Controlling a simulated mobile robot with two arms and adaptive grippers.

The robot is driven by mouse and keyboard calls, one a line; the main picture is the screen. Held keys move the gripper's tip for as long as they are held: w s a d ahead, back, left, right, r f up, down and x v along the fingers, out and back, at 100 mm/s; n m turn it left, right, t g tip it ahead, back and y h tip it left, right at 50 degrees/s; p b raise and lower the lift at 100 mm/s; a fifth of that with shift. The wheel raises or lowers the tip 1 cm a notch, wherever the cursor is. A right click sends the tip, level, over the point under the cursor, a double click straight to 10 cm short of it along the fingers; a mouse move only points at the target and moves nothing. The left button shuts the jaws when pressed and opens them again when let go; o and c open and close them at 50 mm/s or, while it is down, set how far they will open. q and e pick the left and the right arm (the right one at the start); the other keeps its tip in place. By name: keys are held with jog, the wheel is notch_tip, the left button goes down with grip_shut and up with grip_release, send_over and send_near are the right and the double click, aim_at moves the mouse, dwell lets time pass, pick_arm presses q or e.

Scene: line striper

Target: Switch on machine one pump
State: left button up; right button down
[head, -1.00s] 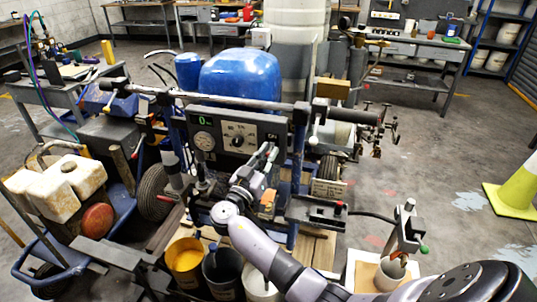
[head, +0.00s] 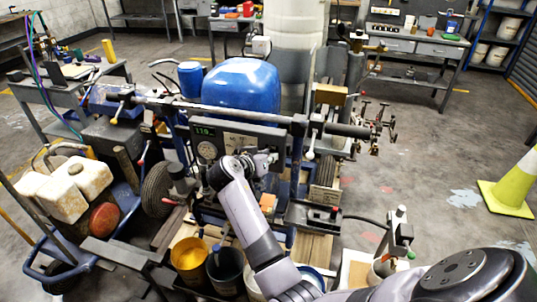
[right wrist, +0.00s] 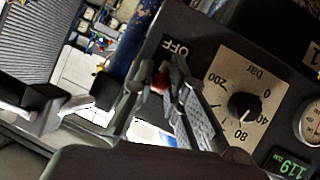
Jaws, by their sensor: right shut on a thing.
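The line striper's control panel (head: 228,129) faces me in the middle of the head view. My right gripper (head: 266,158) is at the panel's right part and covers much of its front. In the right wrist view my right gripper (right wrist: 166,88) is shut on a small red-tipped switch (right wrist: 160,82) beside the word OFF. A pressure dial (right wrist: 243,105) marked in bar sits to the right of the fingers. The green display (right wrist: 290,165) reads about 119. It also shows lit in the head view (head: 205,132). My left gripper is not in view.
A blue tank (head: 240,84) stands behind the panel, and a handlebar (head: 220,110) crosses above it. Buckets, one with yellow paint (head: 189,254), stand below. A cart with white jugs (head: 78,182) is at left. Open floor and a yellow cone (head: 510,185) lie at right.

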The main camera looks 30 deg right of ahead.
jog(key=shift+f, duration=0.15)
dwell(0.3)
jog(key=c, duration=1.6)
grip_release()
jog(key=shift+w, duration=0.1)
jog(key=shift+o, duration=0.2)
jog(key=shift+r, duration=0.25)
notch_tip(320, 180, up, 10)
jog(key=shift+f, duration=0.15)
jog(key=shift+a+f, duration=0.1)
